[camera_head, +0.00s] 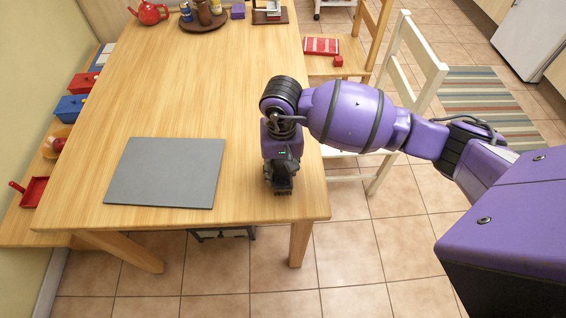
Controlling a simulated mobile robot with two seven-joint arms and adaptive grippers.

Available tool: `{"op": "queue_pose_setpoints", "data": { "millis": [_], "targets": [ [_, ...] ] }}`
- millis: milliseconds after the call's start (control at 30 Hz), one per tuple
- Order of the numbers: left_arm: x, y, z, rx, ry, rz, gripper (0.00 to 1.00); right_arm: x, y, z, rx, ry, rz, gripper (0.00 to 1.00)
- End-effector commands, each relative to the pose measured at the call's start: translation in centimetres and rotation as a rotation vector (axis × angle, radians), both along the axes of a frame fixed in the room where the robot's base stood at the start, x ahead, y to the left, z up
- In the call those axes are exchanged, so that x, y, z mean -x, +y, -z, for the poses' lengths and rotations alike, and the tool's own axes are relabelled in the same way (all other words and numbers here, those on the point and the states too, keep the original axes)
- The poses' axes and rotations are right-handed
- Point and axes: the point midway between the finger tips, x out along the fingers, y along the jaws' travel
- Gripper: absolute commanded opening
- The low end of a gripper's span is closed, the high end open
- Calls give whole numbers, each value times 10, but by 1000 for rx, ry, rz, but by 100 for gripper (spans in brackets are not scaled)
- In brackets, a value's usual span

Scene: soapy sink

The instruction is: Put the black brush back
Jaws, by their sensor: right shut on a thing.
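My right gripper (281,183) points down over the wooden table (250,90), near its front right corner. It is shut on a small dark thing, which I take to be the black brush. The fingers and the thing are both dark and run together, so its shape and any contact with the tabletop cannot be told. My left gripper is not in view.
A grey mat (167,172) lies left of my right gripper. A red teapot (148,12) and a round brown tray (203,22) stand at the far end. A white chair (420,60) stands right of the table. The table's middle is clear.

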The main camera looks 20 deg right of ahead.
Motion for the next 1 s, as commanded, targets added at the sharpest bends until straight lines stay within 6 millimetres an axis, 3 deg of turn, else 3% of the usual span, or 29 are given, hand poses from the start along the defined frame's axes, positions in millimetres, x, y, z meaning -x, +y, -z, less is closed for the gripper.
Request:
{"op": "queue_pose_setpoints", "data": {
  "millis": [67,433,467,600,1000],
  "targets": [
    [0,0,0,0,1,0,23,1,0,8,1,1,2,14],
    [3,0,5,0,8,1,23,1,-1,14,2,2,0,14],
    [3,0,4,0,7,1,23,1,0,14,2,2,0,41],
    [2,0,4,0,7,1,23,1,0,13,1,0,1,57],
    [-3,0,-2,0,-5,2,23,-1,-1,3,1,-3,1,57]
  ]
}}
